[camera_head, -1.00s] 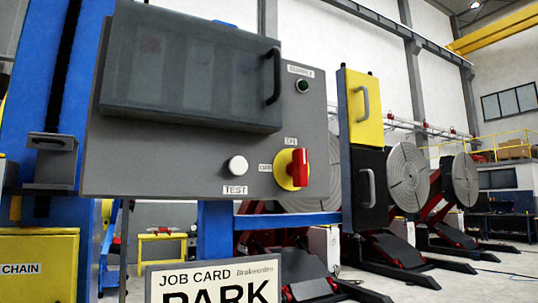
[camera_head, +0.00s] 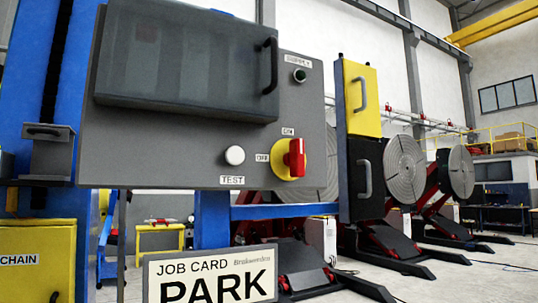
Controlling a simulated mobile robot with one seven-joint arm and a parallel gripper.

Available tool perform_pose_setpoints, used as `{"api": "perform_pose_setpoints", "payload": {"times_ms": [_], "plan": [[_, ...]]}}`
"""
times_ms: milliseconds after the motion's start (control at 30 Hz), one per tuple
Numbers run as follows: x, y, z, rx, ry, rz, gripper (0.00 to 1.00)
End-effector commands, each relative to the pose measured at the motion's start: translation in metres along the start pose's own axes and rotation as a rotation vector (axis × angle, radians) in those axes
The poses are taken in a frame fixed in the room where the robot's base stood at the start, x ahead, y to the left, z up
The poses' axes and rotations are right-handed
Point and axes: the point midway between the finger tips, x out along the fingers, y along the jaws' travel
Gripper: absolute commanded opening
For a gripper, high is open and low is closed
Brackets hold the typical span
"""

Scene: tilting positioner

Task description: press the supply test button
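The supply test button is a round white button (camera_head: 235,155) low on the front of a grey control panel (camera_head: 140,160). A "TEST" label (camera_head: 232,181) sits just below it. To its right is a red rotary switch (camera_head: 296,158) on a yellow disc, with "ON" above and "OFF" at its left. The red handle stands upright, toward "ON". A dark cover with a handle (camera_head: 185,60) spans the upper panel and does not cover the button. My gripper is not in view.
A small dark green button or lamp (camera_head: 299,75) is at the panel's upper right. A job card reading "PARK" (camera_head: 210,278) stands below. A yellow box marked "CHAIN" (camera_head: 35,265) is at lower left. Yellow and black handled boxes (camera_head: 361,98) and positioners stand at right.

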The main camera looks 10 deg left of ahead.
Motion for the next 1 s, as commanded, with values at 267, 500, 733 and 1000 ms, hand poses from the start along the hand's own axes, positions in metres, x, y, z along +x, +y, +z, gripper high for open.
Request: {"api": "perform_pose_setpoints", "payload": {"times_ms": [267, 500, 733, 1000], "plan": [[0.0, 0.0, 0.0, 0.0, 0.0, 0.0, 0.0], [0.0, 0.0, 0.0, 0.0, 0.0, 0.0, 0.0], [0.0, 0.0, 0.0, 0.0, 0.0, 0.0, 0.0], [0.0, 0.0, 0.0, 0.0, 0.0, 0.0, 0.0]]}}
